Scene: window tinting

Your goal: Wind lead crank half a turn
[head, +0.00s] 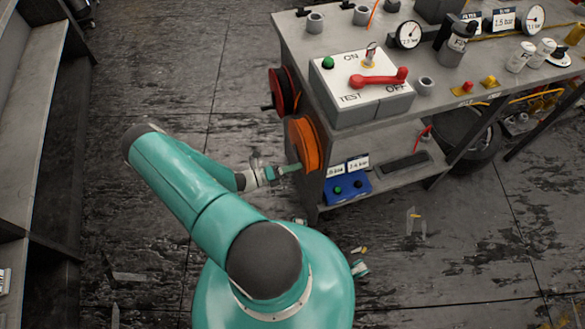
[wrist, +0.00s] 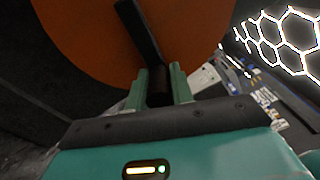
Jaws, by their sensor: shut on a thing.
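An orange reel disc (head: 304,145) is mounted on the left end of the grey bench. In the wrist view the orange disc (wrist: 90,35) fills the upper middle, with a dark crank arm (wrist: 138,30) running down across its face. My gripper (head: 292,169) is at the lower left of the orange disc. In the wrist view my gripper (wrist: 159,88) has its two green fingers shut on the dark crank handle (wrist: 159,97) at the lower end of the crank arm. The handle's far end is partly hidden by the fingers.
A red reel (head: 284,91) with a dark handle sits behind the orange one. A test box (head: 362,90) with a red lever (head: 378,78) stands on the bench (head: 440,100). A blue box (head: 348,187) is on the lower shelf.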

